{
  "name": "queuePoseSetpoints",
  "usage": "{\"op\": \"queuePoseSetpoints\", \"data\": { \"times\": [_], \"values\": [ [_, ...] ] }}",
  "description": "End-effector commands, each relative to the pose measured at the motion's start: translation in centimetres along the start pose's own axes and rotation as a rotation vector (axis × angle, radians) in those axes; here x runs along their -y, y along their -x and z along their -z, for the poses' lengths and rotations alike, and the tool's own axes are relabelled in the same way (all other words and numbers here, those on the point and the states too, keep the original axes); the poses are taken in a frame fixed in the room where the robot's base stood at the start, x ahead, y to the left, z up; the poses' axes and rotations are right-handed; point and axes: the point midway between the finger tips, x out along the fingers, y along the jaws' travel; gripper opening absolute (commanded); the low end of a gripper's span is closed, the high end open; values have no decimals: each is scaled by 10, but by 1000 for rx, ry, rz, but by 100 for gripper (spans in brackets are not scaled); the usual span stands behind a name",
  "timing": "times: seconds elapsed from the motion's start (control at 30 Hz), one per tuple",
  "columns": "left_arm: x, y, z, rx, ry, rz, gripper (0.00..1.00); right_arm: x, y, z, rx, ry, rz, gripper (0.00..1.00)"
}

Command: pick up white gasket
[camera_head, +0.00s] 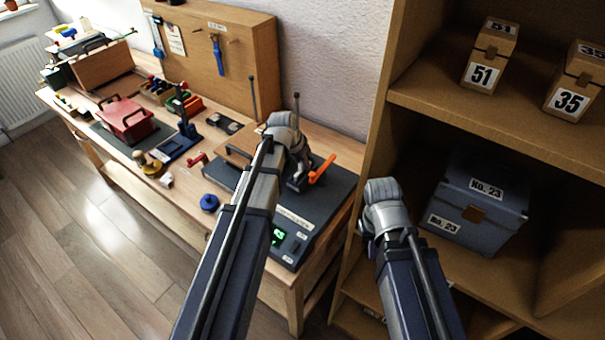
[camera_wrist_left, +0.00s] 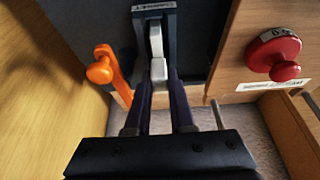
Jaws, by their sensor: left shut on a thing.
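In the left wrist view, a small white piece (camera_wrist_left: 158,69), which looks like the white gasket, sits between the fingertips of my left gripper (camera_wrist_left: 160,76). The gripper is shut on it. The piece is at a dark labelled holder (camera_wrist_left: 152,13), and a pale curved part stands just above it. I cannot tell whether the piece is clear of the holder. In the head view, my left gripper (camera_head: 297,180) is low over the dark device (camera_head: 322,205) on the bench, and the gasket is hidden there. My right arm is by the shelf; its fingers are hidden behind its wrist.
An orange lever (camera_wrist_left: 103,68) stands close left of my left gripper; it also shows in the head view (camera_head: 322,169). A red knob (camera_wrist_left: 285,68) is to the right. A thin upright rod (camera_head: 253,100) rises behind. A shelf with a blue-grey box (camera_head: 478,205) stands right.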

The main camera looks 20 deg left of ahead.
Motion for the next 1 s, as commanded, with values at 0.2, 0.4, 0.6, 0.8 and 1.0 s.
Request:
{"op": "queuePoseSetpoints", "data": {
  "times": [0.2, 0.4, 0.6, 0.8, 1.0],
  "values": [
    [0, 0, 0, 0, 0, 0, 0, 0, 0, 0, 0, 0, 0, 0],
    [0, 0, 0, 0, 0, 0, 0, 0, 0, 0, 0, 0, 0, 0],
    [0, 0, 0, 0, 0, 0, 0, 0, 0, 0, 0, 0, 0, 0],
    [0, 8, 3, 0, 0, 0, 0, -1, 8, 0, 0, 0, 0, 0],
    [0, 28, 12, 0, 0, 0, 0, -3, 30, -2, 0, 0, 0, 0]
  ]
}}
